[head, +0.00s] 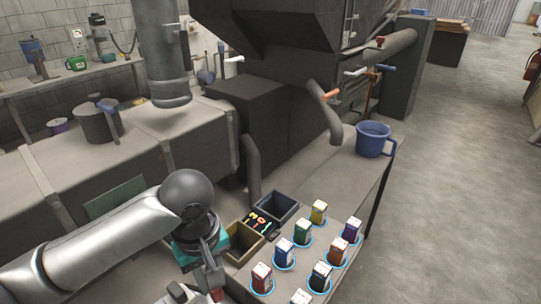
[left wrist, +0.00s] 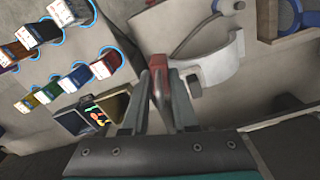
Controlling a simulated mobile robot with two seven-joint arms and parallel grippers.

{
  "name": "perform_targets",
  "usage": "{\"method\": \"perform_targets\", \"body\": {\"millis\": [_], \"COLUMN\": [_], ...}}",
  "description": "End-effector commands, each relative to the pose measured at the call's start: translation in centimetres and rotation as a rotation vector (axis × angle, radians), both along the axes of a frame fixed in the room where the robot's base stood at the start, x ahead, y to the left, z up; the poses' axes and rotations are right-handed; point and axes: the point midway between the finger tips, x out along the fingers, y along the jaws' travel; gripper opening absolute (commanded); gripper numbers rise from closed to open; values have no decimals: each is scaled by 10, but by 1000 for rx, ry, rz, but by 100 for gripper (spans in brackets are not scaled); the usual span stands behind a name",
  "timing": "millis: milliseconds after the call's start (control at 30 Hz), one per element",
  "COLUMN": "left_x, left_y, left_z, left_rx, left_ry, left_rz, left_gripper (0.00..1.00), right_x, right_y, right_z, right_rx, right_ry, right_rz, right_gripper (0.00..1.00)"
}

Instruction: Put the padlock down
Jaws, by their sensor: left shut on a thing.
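My left gripper (head: 213,283) is over the near left end of the bench, at the bottom of the head view. It points down and is shut on a small red thing, which I take for the padlock (head: 217,295). In the left wrist view the red padlock (left wrist: 160,62) shows at the tips of my left gripper (left wrist: 162,88). Much of it is hidden by the fingers. I cannot tell whether it touches the bench. My right gripper is not in view.
Several small cartons (head: 303,232) stand on blue-ringed spots to the right. An open tan bin (head: 240,251), a dark bin (head: 277,207) and a small tray of coloured things (head: 262,222) lie beyond my gripper. A white curved piece (left wrist: 215,68) lies beside it. A blue mug (head: 373,140) stands far back.

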Motion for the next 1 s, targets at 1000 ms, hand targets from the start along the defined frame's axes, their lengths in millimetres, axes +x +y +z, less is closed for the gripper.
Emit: {"method": "perform_targets", "body": {"millis": [1000], "left_x": [-15], "left_y": [43], "left_z": [-26], "left_rx": [13], "left_ry": [23], "left_rz": [-601], "left_gripper": [0], "right_x": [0], "right_y": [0], "right_z": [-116], "right_rx": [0], "right_ry": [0], "right_rz": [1], "right_gripper": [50]}}
